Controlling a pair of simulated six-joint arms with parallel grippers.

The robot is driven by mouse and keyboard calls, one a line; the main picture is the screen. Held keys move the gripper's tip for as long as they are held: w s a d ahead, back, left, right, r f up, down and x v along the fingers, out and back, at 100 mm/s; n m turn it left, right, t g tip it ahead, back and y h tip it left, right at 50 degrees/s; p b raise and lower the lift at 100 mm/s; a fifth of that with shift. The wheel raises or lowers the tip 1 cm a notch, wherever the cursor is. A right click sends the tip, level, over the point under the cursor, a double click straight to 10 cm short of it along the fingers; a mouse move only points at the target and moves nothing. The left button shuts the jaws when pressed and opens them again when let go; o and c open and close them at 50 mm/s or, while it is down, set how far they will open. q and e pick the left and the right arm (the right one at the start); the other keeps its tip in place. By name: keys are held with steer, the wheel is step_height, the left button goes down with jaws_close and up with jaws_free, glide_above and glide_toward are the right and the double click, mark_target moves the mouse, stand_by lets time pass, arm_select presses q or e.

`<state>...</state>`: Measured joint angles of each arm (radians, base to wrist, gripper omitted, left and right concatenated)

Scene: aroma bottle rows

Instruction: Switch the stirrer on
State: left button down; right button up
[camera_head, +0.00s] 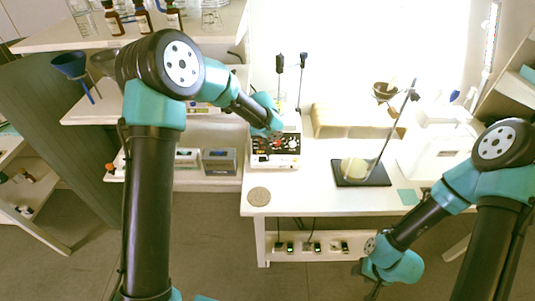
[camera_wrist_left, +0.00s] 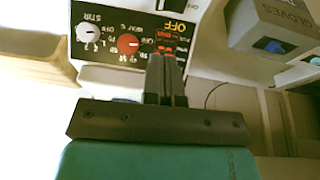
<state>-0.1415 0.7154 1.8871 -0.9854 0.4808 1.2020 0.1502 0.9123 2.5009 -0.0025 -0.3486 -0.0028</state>
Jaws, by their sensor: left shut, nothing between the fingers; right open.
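The stirrer (camera_head: 288,161) is a white box with a black front panel, standing on the white table. In the left wrist view its panel (camera_wrist_left: 105,45) appears upside down, with a white knob (camera_wrist_left: 87,33) near the STIR label, a red knob (camera_wrist_left: 128,43), small red lit readouts and a yellow OFF label. My left gripper (camera_wrist_left: 167,62) is shut and empty, its fingertips in front of the readout side of the panel, beside the red knob. I cannot tell whether they touch it. My right gripper (camera_head: 371,287) is open, low in front of the table, its fingers partly cut off.
A stand with a dark base (camera_head: 360,175) holds a round flask right of the stirrer. A round cork-coloured mat (camera_head: 259,196) lies at the table's front left. Tan boxes (camera_head: 350,122) stand behind.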

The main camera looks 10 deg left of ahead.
arm_select(q)
glide_toward(268, 158)
steer(key=x, duration=0.2)
steer(key=w+x, duration=0.1)
steer(key=x, duration=0.2)
steer(key=shift+a+f, duration=0.1)
steer(key=shift+a, duration=0.15)
steer(key=shift+w+d+f, duration=0.1)
steer(key=shift+d+f, duration=0.05)
steer(key=shift+f, duration=0.6)
